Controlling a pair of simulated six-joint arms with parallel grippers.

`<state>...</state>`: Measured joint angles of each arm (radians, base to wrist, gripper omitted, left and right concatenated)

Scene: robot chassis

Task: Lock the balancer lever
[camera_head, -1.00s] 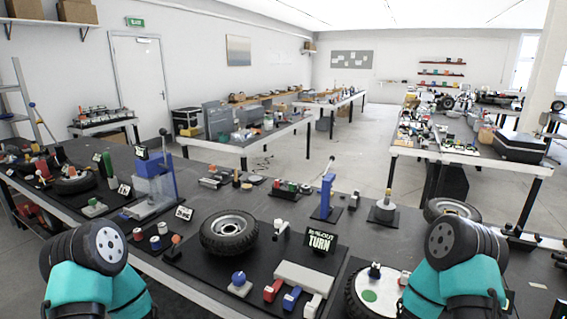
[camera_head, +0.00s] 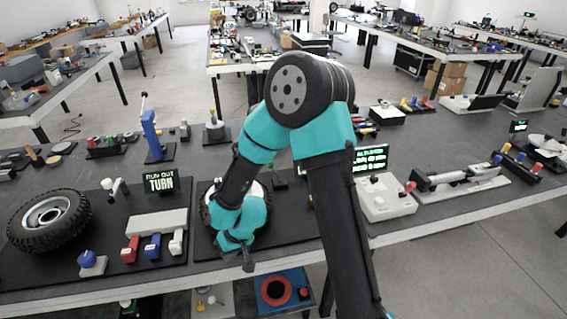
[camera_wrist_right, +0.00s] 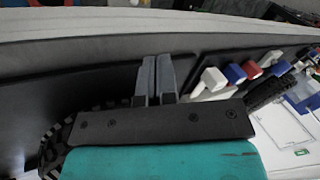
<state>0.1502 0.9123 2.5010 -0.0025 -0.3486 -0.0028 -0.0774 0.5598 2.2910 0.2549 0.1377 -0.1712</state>
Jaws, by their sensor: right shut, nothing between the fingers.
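My right gripper (camera_head: 249,265) is shut and empty, pointing down near the table's front edge, in front of a wheel (camera_head: 204,206) that my arm mostly hides. In the right wrist view its two grey fingers (camera_wrist_right: 155,72) lie together over the dark mat, with a black tyre edge (camera_wrist_right: 60,138) beside them. I cannot tell for certain which part is the balancer lever; my arm covers much of that station. A white unit (camera_head: 385,200) with a red-knobbed lever (camera_head: 408,187) stands right of my arm. My left gripper is not in view.
Red (camera_head: 130,249), blue (camera_head: 153,247) and white blocks (camera_head: 176,243) stand left of my gripper, with a blue knob (camera_head: 88,260) and a tyre (camera_head: 48,220) further left. A "RUN-OUT TURN" sign (camera_head: 160,183) stands behind them. Below the edge is a lower shelf (camera_head: 270,290).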

